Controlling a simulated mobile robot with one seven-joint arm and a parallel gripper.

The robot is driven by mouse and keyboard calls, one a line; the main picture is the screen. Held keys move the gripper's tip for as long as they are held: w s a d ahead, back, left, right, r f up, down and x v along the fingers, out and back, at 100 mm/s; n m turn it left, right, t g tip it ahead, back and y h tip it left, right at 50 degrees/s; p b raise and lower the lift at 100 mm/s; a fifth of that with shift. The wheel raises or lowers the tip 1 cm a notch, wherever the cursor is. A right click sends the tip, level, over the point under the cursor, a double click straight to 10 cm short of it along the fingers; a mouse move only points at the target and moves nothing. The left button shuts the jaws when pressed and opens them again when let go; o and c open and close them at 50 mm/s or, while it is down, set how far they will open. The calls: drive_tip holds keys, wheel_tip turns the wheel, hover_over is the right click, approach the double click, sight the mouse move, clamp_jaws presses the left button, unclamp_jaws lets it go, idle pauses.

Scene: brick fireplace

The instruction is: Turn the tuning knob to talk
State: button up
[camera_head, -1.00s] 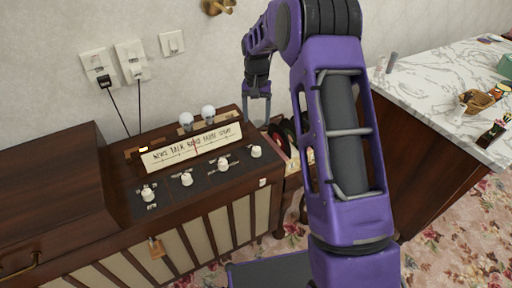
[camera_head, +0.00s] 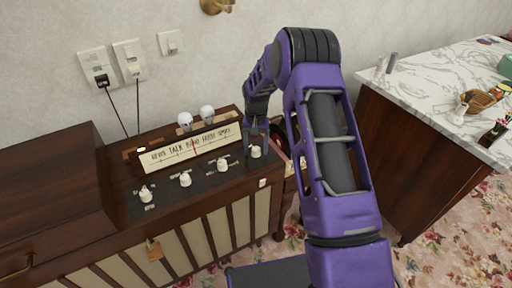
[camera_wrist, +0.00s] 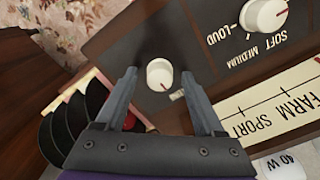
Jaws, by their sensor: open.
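The wooden radio has a dark panel with a row of white knobs. The rightmost knob (camera_head: 255,151), likely the tuning knob, stands below the right end of the dial strip (camera_head: 168,154). The strip reads NEWS, TALK and further words, with a red pointer (camera_head: 195,147) just right of TALK. My gripper (camera_head: 256,138) is open at the rightmost knob. In the wrist view that knob (camera_wrist: 160,74) lies between my gripper's two fingertips (camera_wrist: 159,80), with a gap on each side. Its red mark faces down and right there. Whether the fingers reach down around it is unclear.
A volume knob (camera_wrist: 264,16) marked soft, medium, loud is beside it. Two bulbs (camera_head: 207,113) stand behind the strip. Records (camera_wrist: 65,126) lie by the radio's right end. A marble-topped counter (camera_head: 430,75) stands to the right.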

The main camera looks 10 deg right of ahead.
drive_tip(key=shift+c, duration=0.2)
clamp_jaws()
drive_tip(key=shift+n, duration=0.4)
drive_tip(key=n, duration=0.5)
drive_tip(key=shift+n, duration=0.3)
drive_tip(key=n, duration=0.5)
drive_tip(key=shift+n, duration=0.4)
